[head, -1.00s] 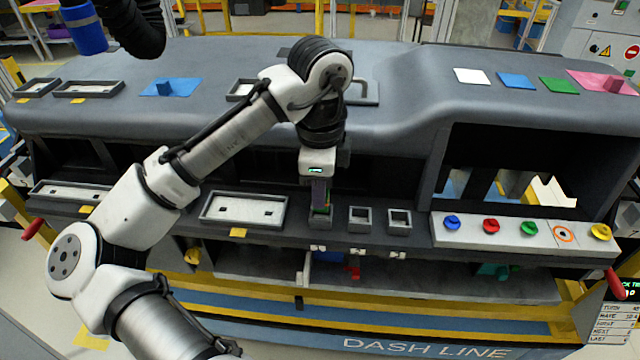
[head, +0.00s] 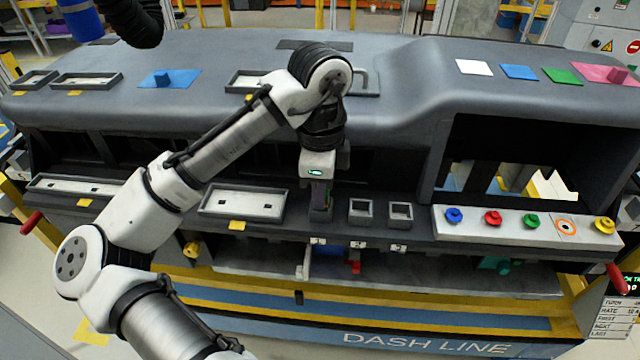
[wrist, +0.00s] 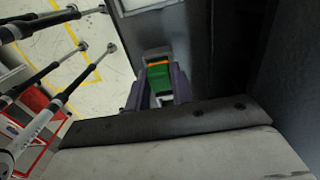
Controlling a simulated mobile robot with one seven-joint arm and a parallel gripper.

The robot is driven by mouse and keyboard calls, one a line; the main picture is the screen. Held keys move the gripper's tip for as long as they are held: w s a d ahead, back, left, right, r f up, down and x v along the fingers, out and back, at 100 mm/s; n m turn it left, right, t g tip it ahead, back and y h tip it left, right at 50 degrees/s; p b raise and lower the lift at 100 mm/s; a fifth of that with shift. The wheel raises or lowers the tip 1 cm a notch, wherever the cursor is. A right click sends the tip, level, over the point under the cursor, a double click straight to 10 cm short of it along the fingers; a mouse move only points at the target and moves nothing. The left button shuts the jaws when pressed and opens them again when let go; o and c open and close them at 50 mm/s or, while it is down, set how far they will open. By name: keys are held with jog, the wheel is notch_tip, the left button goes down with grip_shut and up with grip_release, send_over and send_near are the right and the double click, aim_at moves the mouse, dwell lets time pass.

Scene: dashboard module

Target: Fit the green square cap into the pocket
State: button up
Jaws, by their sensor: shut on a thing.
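My gripper (head: 320,210) points down over the leftmost of three small square pockets on the lower front shelf. Its purple fingers are shut on the green square cap (wrist: 159,76), which shows between them in the wrist view with an orange strip along one edge. In the head view the fingers hide most of the cap and the pocket. A grey rim (wrist: 156,51) shows right beside the cap in the wrist view. The cap is low at the pocket; I cannot tell how deep it sits.
Two open square pockets, one near (head: 362,211) and one farther right (head: 400,211), stand to the right. A long tray (head: 242,204) lies to the left. A panel of coloured knobs (head: 532,222) is farther right. The dashboard top overhangs behind.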

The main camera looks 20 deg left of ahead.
jog(key=shift+f, duration=0.4)
jog(key=o, duration=1)
jog(key=shift+r, duration=0.1)
notch_tip(320, 180, up, 14)
jog(key=shift+f+b, duration=0.15)
jog(key=shift+b, duration=0.35)
